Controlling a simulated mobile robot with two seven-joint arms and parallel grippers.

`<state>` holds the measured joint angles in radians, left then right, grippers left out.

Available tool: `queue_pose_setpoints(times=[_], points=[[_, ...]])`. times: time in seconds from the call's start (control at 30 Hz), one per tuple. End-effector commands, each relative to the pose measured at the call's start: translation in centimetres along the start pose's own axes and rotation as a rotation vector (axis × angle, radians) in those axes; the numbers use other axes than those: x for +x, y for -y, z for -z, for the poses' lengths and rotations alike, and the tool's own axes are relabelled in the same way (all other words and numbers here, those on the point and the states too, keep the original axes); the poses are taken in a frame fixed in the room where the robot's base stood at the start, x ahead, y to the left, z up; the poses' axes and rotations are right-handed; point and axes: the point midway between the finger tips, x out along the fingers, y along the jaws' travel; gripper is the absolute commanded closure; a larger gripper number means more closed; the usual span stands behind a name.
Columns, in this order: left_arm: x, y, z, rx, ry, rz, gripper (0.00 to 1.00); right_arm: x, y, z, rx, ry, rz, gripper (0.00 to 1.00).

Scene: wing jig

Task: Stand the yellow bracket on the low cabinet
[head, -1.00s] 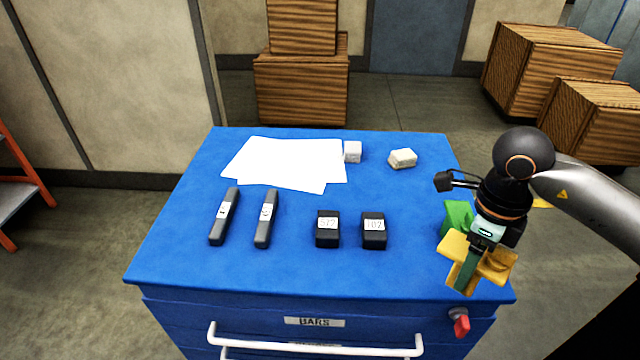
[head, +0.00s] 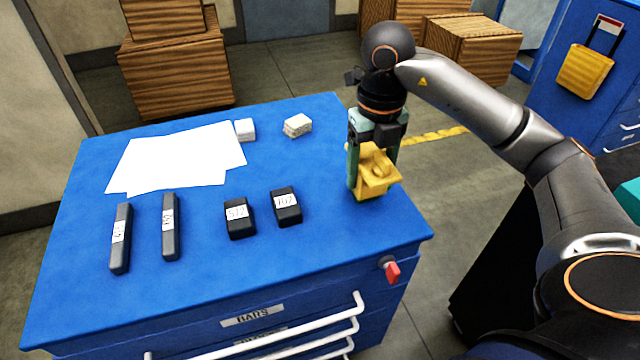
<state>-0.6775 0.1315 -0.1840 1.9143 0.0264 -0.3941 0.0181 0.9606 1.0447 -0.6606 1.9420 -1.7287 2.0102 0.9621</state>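The yellow bracket (head: 377,182) is between the green-tipped fingers of my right gripper (head: 373,168), which is shut on it and points down. They are at the right part of the blue cabinet's top (head: 330,235). I cannot tell whether the bracket's lower end touches the top. The fingers hide part of the bracket. The cabinet is a low drawer unit with a label reading BARS. My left gripper is not in view.
On the top lie white sheets (head: 175,158), two pale blocks (head: 245,130) (head: 297,125), two dark bars (head: 121,238) (head: 170,228) and two black labelled blocks (head: 239,218) (head: 286,207). A red piece (head: 392,272) sits at the front corner. Another blue cabinet (head: 560,100) stands at right.

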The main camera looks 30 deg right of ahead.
Motion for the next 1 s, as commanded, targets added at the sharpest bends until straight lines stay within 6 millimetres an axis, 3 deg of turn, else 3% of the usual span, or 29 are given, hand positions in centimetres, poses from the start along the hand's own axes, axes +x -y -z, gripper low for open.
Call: queue_pose_setpoints(times=[0.2, 0.4, 0.7, 0.9, 1.0], points=[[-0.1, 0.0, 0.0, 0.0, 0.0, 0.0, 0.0, 2.7, -2.7, -4.2, 0.0, -0.003, -0.004, 1.0], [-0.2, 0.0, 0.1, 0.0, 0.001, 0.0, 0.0, 6.0, -4.0, -6.5, -0.001, -0.001, -0.001, 1.0], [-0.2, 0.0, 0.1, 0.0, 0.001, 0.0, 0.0, 7.9, -4.8, -7.9, -0.002, 0.0, 0.0, 1.0], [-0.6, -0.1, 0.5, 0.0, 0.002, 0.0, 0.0, 10.6, -4.7, -7.8, 0.0, 0.0, 0.0, 1.0], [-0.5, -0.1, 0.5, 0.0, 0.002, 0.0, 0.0, 10.8, -4.7, -7.9, -0.001, 0.003, -0.001, 1.0]])
